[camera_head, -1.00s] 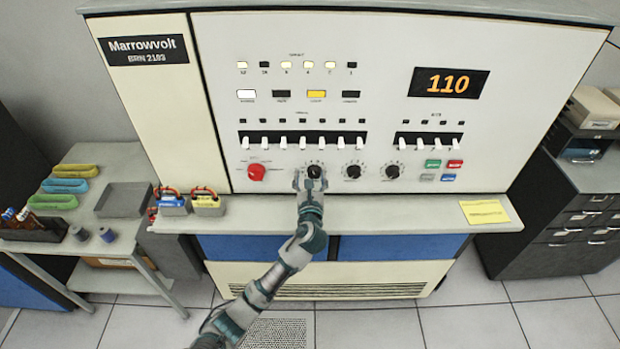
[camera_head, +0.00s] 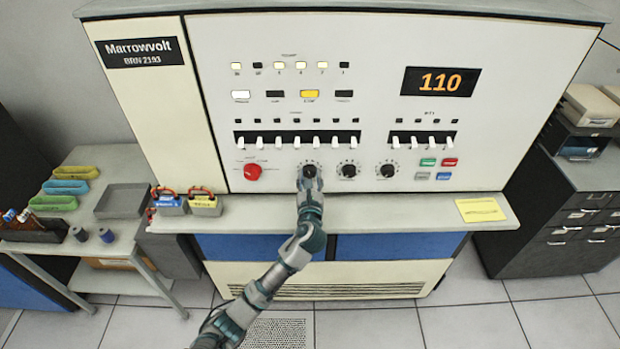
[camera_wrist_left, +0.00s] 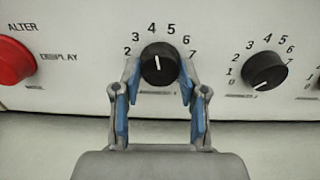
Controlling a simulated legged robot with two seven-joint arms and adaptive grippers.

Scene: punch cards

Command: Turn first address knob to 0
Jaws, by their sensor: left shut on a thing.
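The first address knob (camera_head: 309,171) is black and sits on the console's white panel, just right of the red knob. In the left wrist view this knob (camera_wrist_left: 160,63) has its white pointer line up, near the 4. Its lower numbers are hidden by the fingers. My left gripper (camera_head: 310,183) reaches it from below. In the left wrist view the blue-padded fingers (camera_wrist_left: 158,78) stand on either side of the knob, shut on it. The display (camera_head: 440,81) reads 110. My right gripper is not in view.
Two more black knobs (camera_head: 348,170) (camera_head: 387,170) are to the right, and a red knob (camera_head: 253,172) is to the left. White switches (camera_head: 297,142) line up above. The console ledge (camera_head: 380,212) runs below, with a yellow note (camera_head: 480,209) at right and battery-like boxes (camera_head: 204,205) at left.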

